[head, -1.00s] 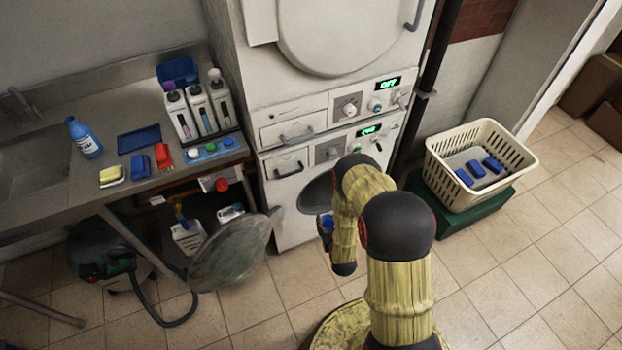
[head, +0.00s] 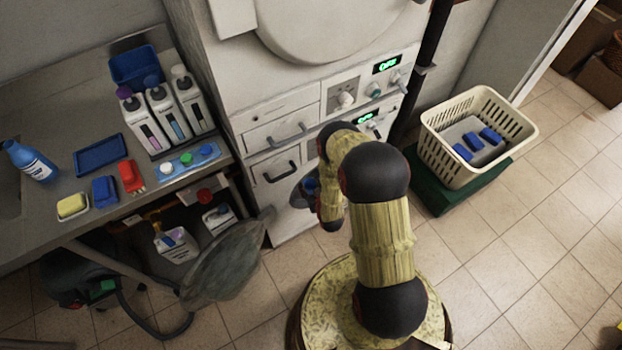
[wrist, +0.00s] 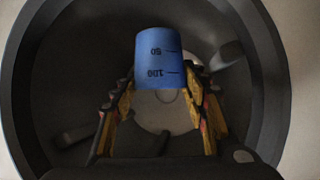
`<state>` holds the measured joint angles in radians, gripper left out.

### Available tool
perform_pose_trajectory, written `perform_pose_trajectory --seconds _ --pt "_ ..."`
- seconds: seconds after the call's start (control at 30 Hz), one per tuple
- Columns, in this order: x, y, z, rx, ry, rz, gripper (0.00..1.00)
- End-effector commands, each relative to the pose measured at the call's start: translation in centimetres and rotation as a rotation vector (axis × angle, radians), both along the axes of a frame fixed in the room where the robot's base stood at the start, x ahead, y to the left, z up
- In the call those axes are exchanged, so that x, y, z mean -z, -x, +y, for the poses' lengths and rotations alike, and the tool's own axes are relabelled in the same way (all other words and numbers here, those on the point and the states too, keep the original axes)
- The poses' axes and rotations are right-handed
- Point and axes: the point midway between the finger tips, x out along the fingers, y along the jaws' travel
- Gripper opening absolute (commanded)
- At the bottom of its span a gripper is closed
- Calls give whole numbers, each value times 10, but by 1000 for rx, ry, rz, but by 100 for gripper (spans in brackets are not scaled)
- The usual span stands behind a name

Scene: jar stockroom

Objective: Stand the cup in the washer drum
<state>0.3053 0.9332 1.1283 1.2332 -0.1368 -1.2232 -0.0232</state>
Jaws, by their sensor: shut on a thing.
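The blue cup (wrist: 163,60) carries dark marks, with 50 and 100 reading upside down in the wrist view. My gripper (wrist: 160,86) is shut on it, one yellow-and-black finger on each side. The grey washer drum (wrist: 60,90) surrounds the cup and fingers in the wrist view, with a paler back behind them. I cannot tell how far inside the cup is. In the head view, my arm hides the gripper and most of the drum opening. The washer's round door (head: 228,262) stands open to the left.
A worktop at left holds a blue spray bottle (head: 30,160), white bottles (head: 162,115), a blue tray (head: 98,153) and sponges. A cream basket (head: 465,110) with blue blocks stands at right on a green box (head: 430,195).

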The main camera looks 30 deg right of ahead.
Motion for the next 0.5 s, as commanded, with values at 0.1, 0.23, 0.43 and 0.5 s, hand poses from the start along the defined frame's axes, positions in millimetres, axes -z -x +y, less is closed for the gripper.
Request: perform_pose_trajectory --seconds 0.1,0.23,0.43,0.5 --pt "16 -20 -18 2 1 -1 18" --pt "35 -37 -32 1 0 1 18" --pt "62 -55 -47 1 0 1 18" --pt "66 -59 -50 0 0 1 18"
